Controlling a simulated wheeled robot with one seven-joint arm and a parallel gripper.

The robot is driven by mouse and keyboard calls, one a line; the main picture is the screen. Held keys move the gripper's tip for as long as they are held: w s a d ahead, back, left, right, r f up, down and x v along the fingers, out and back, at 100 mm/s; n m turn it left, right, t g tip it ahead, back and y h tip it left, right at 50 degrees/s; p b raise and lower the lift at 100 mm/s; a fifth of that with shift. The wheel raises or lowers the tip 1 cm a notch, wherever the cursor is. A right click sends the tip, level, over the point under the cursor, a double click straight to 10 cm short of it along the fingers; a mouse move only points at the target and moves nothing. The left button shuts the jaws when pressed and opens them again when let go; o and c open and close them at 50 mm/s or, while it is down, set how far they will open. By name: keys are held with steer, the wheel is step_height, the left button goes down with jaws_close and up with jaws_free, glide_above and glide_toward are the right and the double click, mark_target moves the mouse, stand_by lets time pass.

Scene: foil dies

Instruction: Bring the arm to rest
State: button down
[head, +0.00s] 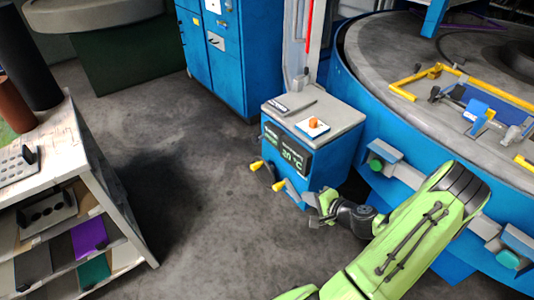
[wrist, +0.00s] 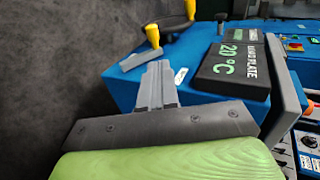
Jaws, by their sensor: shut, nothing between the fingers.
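My gripper (head: 318,209) is at the end of my green arm, low in front of the blue cabinet (head: 332,166) with the display. In the wrist view the grey fingers (wrist: 158,84) are together with nothing between them. They point toward the blue cabinet front, near a lever with a yellow knob (wrist: 153,35). Whether the fingers touch the cabinet I cannot tell.
A shelf unit (head: 106,196) with coloured sheets stands at the left. A large round blue machine (head: 349,75) with yellow rails fills the right, close to my arm. Blue lockers (head: 233,60) stand behind. The grey floor (head: 200,165) between shelf and cabinet is clear.

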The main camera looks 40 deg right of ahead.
steer(key=w+a+r+n+g+y+p, duration=0.2)
steer(key=a+r+n+g+p, duration=0.4)
steer(key=a+r+n, duration=0.95)
steer(key=s+a+r+n+h+p, duration=0.1)
steer(key=s+a+r, duration=0.5)
steer(key=r, duration=0.3)
steer(key=s+a+r+n+h+p, duration=0.1)
steer(key=s+a+r, duration=0.5)
steer(key=s+r, duration=0.2)
steer(key=shift+s+r+g+p, duration=0.35)
steer(key=shift+s+r+g, duration=0.05)
steer(key=shift+r, duration=0.35)
